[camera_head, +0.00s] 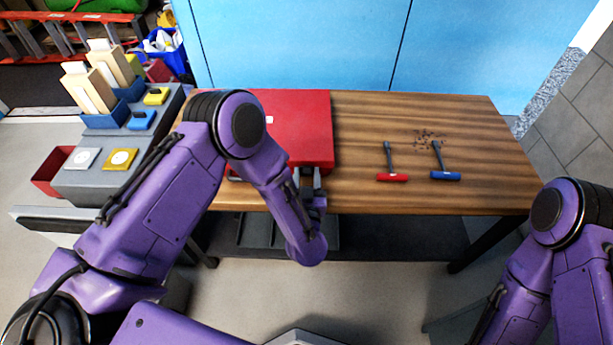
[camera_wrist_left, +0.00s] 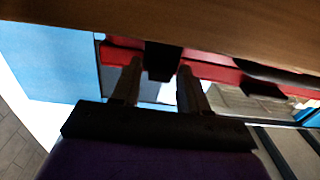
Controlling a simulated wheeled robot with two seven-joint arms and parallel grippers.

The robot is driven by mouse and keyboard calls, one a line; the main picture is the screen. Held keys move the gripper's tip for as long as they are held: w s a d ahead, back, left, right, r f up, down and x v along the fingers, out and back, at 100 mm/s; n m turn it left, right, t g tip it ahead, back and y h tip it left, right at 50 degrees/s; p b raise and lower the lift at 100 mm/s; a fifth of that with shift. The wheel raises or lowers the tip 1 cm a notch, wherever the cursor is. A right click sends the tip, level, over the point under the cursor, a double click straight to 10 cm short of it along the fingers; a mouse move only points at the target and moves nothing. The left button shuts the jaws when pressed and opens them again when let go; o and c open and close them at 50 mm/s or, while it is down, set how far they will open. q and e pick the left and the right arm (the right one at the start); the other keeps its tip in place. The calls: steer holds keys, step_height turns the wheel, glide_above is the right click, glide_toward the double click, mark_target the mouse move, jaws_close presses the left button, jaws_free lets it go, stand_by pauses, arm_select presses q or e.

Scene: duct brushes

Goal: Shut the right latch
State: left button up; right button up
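A red case (camera_head: 300,120) lies with its lid down at the left part of the wooden table. My left gripper (camera_head: 309,178) is at the case's front edge, near its right end. In the left wrist view the two fingers of my left gripper (camera_wrist_left: 158,85) stand apart. A black latch (camera_wrist_left: 163,62) on the red case (camera_wrist_left: 122,54) shows between and just beyond the fingertips. I cannot tell whether they touch it. The gripper hides this latch in the head view. My right gripper is outside the views; only part of that arm shows at the lower right.
A red-handled tool (camera_head: 392,176) and a blue-handled tool (camera_head: 445,176) lie on the wooden table (camera_head: 480,130), with dark debris (camera_head: 430,135) behind them. A grey bench (camera_head: 90,180) with blocks and brushes stands at the left. The table's right part is clear.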

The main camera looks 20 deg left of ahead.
arm_select(q)
steer(key=r+g+p, duration=0.1)
steer(key=p, duration=0.1)
steer(key=shift+w+p, duration=0.2)
steer(key=shift+p, duration=0.2)
steer(key=shift+w+a+f+g, duration=0.1)
steer(key=shift+f+g, duration=0.2)
steer(key=o, duration=0.7)
steer(key=shift+o, duration=0.2)
steer(key=v, duration=1)
steer(key=shift+s, duration=0.3)
